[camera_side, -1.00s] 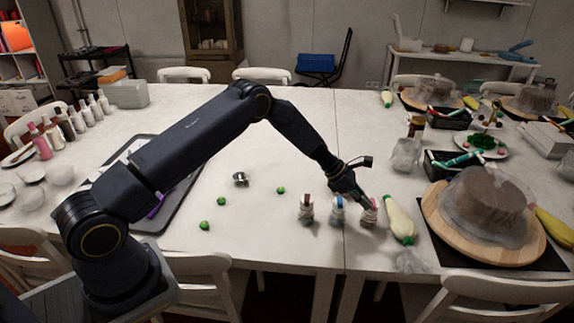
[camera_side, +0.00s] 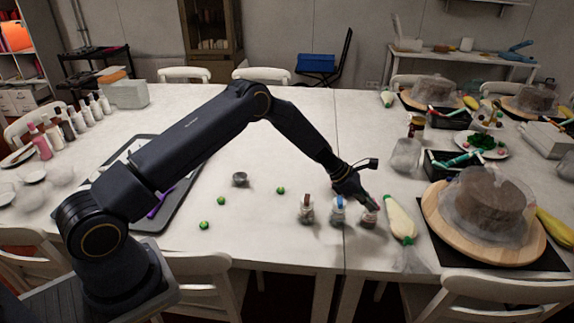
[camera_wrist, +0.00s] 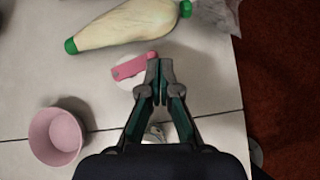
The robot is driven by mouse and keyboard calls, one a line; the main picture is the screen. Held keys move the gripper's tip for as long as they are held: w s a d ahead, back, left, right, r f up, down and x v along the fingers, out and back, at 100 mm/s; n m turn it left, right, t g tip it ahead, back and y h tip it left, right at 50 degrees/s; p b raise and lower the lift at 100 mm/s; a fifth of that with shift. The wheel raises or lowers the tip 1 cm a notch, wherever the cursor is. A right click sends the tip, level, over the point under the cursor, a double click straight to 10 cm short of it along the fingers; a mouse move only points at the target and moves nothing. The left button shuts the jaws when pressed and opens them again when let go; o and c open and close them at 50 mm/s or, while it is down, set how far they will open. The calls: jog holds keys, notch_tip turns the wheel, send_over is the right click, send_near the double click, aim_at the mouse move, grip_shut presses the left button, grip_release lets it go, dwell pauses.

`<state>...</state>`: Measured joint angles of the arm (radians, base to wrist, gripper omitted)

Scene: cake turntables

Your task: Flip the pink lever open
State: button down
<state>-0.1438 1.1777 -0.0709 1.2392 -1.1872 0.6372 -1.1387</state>
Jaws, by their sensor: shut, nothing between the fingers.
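The pink lever (camera_wrist: 134,66) lies across the round white lid (camera_wrist: 128,78) of a small jar in the wrist view. In the side view this jar (camera_side: 368,219) is the rightmost of three, and my gripper hides most of its top. My gripper (camera_wrist: 160,72) is shut and empty, with its fingertips close beside the lever's right end. I cannot tell whether they touch it. The side view shows my gripper (camera_side: 369,205) low over the jar.
Jars with a blue top (camera_side: 338,208) and a red-brown top (camera_side: 306,208) stand to the left. A filled piping bag (camera_side: 401,222) lies just right of the jar. A pink cup (camera_wrist: 56,137) shows in the wrist view. A cake (camera_side: 482,203) stands further right.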

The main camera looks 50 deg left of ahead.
jog(key=w+d+n+t+y, duration=0.1)
jog(key=n, duration=0.1)
jog(key=n+y, duration=0.1)
jog(key=w+d+n+t+y, duration=0.1)
jog(key=n, duration=0.1)
jog(key=shift+w+d+n+t, duration=0.3)
jog(key=shift+d, duration=0.05)
jog(key=n+y, duration=0.2)
jog(key=w+n+y, duration=0.1)
jog(key=n+y, duration=0.1)
jog(key=w+n+y, duration=0.1)
jog(key=n, duration=0.2)
jog(key=shift+d+t+y, duration=0.25)
jog(key=shift+t+y, duration=0.05)
jog(key=shift+y, duration=0.1)
jog(key=shift+a, duration=0.15)
jog(key=shift+s+a, duration=0.15)
jog(key=shift+a, duration=0.5)
